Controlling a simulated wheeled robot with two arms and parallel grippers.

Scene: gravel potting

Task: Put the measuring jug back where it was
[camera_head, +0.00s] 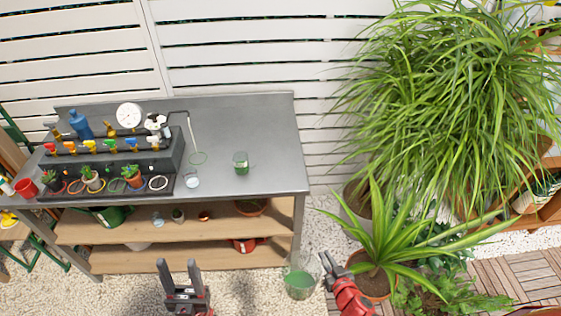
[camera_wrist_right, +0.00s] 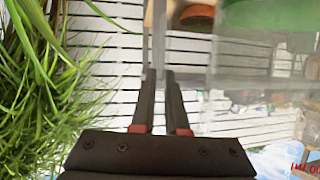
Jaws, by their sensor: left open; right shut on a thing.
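The measuring jug (camera_head: 299,284) is clear with green in its lower part. My right gripper (camera_head: 327,265) is shut on it at its right side and holds it in front of the bench, near the bench's right front leg. In the right wrist view the jug's clear wall (camera_wrist_right: 235,75) fills the upper right, with green (camera_wrist_right: 262,14) at the top edge. The exact grip point is hard to make out. My left gripper (camera_head: 182,276) is open and empty in front of the bench's lower shelf.
The grey bench (camera_head: 255,125) has clear room on its right half, around a small green container (camera_head: 241,163). A rack (camera_head: 150,160) with colored taps and small potted plants fills its left. A potted spider plant (camera_head: 375,280) stands close right of my right gripper.

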